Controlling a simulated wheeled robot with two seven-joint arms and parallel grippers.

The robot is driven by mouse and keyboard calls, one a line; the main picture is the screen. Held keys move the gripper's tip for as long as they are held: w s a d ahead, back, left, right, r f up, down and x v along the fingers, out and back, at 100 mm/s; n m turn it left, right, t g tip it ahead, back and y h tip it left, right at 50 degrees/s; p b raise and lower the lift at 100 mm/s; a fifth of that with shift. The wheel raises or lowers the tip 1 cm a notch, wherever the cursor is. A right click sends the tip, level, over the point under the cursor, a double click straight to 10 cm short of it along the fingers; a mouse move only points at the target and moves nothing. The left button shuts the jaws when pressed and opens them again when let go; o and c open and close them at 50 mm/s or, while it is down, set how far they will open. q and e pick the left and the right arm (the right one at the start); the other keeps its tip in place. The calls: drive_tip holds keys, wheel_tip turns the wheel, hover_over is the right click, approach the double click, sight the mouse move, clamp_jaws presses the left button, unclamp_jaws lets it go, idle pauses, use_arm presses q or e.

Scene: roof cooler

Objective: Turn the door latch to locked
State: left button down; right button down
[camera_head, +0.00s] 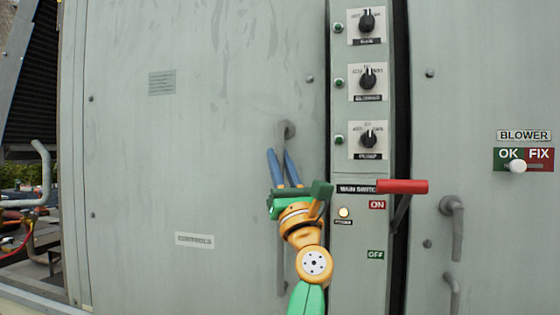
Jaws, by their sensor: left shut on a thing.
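The grey door latch (288,130) is on the left door, labelled CONTROLS, near its right edge. Its round hub is at the top and its lever hangs down. My left gripper (279,155) reaches up from below, with its blue fingers on either side of the lever, just under the hub. It is shut on the lever. The lower end of the lever is hidden behind the green and orange parts of my arm. My right gripper is not in view.
A switch panel (345,285) with several black knobs stands to the right. A red main switch handle (402,187) sticks out near ON. The right door has another latch (453,215) and an OK/FIX slider (517,166). Pipes (35,180) are at far left.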

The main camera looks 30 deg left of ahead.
use_arm(q)
drive_tip(key=shift+s+r, duration=0.1)
drive_tip(key=shift+r, duration=0.1)
drive_tip(key=c, duration=0.8)
unclamp_jaws()
drive_tip(key=shift+f, duration=0.1)
drive_tip(key=shift+d+f+b, duration=0.15)
drive_tip(key=shift+f+b, duration=0.2)
drive_tip(key=b+v, duration=0.3)
drive_tip(key=v, duration=0.3)
drive_tip(key=shift+f+b, duration=0.1)
drive_tip(key=shift+b, duration=0.25)
drive_tip(key=shift+s+d, duration=0.2)
drive_tip(key=shift+a, duration=0.1)
